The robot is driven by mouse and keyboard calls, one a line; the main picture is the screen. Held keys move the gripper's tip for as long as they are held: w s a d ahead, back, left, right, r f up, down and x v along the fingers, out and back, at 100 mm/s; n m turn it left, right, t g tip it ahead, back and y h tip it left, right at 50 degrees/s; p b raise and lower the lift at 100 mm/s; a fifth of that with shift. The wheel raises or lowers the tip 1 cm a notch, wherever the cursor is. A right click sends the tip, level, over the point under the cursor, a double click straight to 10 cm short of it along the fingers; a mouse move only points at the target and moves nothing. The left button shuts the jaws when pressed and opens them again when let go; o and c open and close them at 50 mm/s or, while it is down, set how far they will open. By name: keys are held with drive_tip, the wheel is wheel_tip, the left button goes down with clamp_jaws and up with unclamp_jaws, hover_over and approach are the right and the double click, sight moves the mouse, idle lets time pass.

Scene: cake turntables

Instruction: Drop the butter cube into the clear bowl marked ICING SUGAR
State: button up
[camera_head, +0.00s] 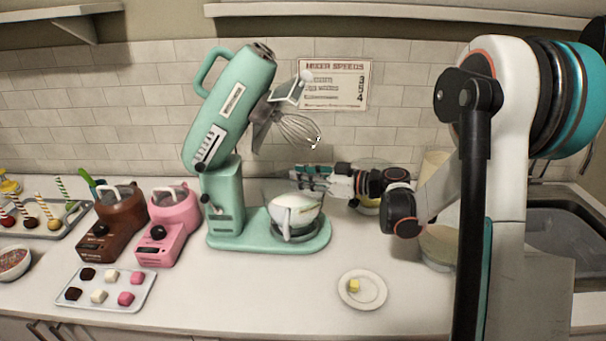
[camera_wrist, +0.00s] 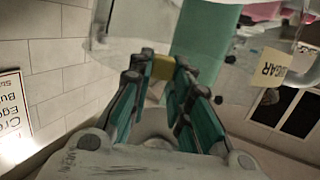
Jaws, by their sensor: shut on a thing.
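My gripper (camera_wrist: 161,72) is shut on a yellow butter cube (camera_wrist: 163,66), held between its fingertips in the wrist view. In the head view my gripper (camera_head: 312,178) is level, just above and behind the mixer's white bowl (camera_head: 293,214); the held cube is not clear there. A tag reading SUGAR (camera_wrist: 268,67) shows at the right of the wrist view, apart from the cube, beside a clear curved rim. In the head view a clear bowl (camera_head: 372,163) stands partly hidden behind my gripper; its label cannot be read.
The mint mixer (camera_head: 228,110) has its head tilted up, with the whisk (camera_head: 298,129) above my gripper. A plate (camera_head: 376,301) with another yellow cube (camera_head: 354,286) lies in front. A tray (camera_head: 143,291) of several cubes lies at left.

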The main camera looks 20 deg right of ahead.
drive_tip(key=shift+f, duration=0.2)
drive_tip(key=o, duration=0.8)
drive_tip(key=shift+o, duration=0.2)
drive_tip(key=v, duration=1.2)
